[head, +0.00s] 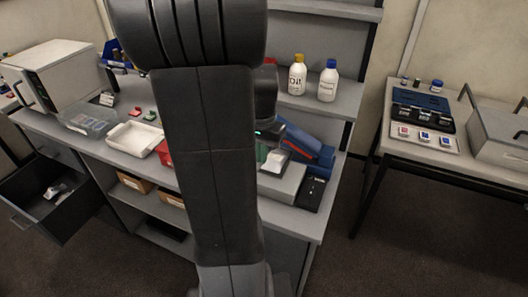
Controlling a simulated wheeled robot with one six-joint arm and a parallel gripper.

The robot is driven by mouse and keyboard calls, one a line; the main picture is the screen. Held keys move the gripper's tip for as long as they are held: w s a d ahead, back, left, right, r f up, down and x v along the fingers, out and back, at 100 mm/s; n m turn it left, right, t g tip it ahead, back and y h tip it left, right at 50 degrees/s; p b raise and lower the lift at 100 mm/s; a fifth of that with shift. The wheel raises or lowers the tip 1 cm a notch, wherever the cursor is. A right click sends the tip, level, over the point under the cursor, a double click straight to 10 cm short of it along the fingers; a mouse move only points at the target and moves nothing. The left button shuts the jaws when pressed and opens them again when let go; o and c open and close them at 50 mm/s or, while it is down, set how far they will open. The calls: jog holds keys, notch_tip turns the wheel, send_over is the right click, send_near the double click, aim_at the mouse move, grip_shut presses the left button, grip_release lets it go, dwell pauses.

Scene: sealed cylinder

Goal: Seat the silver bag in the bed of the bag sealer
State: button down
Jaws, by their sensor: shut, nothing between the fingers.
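A small silver bag (276,160) shows just right of my arm, over the light grey body of a machine (288,181) with a black end, which looks like the bag sealer. My forearm hides the machine's left part, so I cannot tell whether the bag lies in its bed. My gripper (270,134) is partly hidden behind my arm, close above the bag in the picture. It is shut and empty. Whether it touches the bag is not clear.
A blue sloped device (308,147) stands behind the machine. A white bottle (297,75) and a blue-capped bottle (328,80) stand on the shelf above. A white tray (134,138) is on the bench at left. An open drawer (62,217) juts out below. A side table (470,164) is at right.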

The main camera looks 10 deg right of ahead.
aim_at(269, 167)
jog(key=f, duration=0.9)
jog(key=shift+s+f, duration=0.2)
jog(key=shift+f, duration=0.05)
jog(key=w+d, duration=0.1)
jog(key=w+p, duration=0.1)
jog(key=shift+w+d+r, duration=0.2)
jog(key=shift+w+d, duration=0.2)
jog(key=shift+w+d+p, duration=0.2)
jog(key=shift+w+p, duration=0.1)
jog(key=shift+w+d+f, duration=0.1)
jog(key=shift+w+d, duration=0.25)
jog(key=shift+w, duration=0.15)
jog(key=shift+w+d, duration=0.1)
jog(key=shift+w, duration=0.15)
jog(key=shift+r, duration=0.2)
